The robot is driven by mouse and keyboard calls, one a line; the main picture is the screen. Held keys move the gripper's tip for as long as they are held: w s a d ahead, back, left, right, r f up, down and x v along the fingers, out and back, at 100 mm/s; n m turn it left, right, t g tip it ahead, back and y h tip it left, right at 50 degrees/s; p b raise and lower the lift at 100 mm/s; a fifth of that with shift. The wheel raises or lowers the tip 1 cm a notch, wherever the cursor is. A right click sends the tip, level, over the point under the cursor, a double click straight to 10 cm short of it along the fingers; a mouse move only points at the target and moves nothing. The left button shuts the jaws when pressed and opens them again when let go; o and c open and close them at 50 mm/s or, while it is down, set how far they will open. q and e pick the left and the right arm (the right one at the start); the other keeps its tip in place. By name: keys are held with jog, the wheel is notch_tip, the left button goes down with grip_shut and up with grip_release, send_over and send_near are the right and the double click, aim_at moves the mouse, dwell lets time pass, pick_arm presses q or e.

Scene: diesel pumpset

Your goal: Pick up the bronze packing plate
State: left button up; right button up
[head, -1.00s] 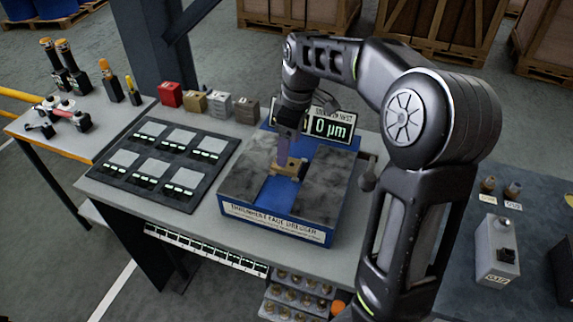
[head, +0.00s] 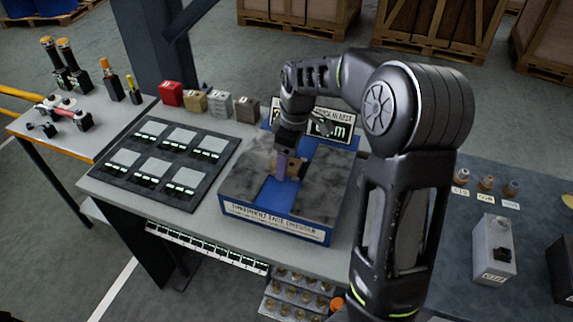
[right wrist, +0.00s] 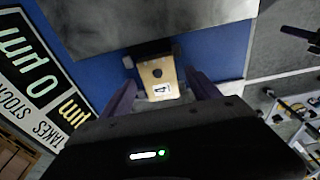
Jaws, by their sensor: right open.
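A small bronze-coloured plate (head: 299,167) with a dark hole and a white label lies in the blue channel of the thrust-face dresser (head: 275,228). I take it to be the bronze packing plate. In the right wrist view the plate (right wrist: 159,78) shows between my two purple fingers, with a visible gap on each side near its lower end. My right gripper (head: 284,168) is over the channel, open and around or just above the plate; I cannot tell the exact height. In the head view the fingers hide part of the plate. My left gripper is not in view.
Grey slabs flank the channel. A display (head: 330,126) stands behind the dresser. A black tray with several grey plates (head: 148,173) lies to the left, and red, gold, silver and brown blocks (head: 208,103) stand behind. A grey box (head: 494,249) is on the right bench.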

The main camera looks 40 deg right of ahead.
jog(key=shift+c, duration=0.3)
grip_shut()
dwell(0.6)
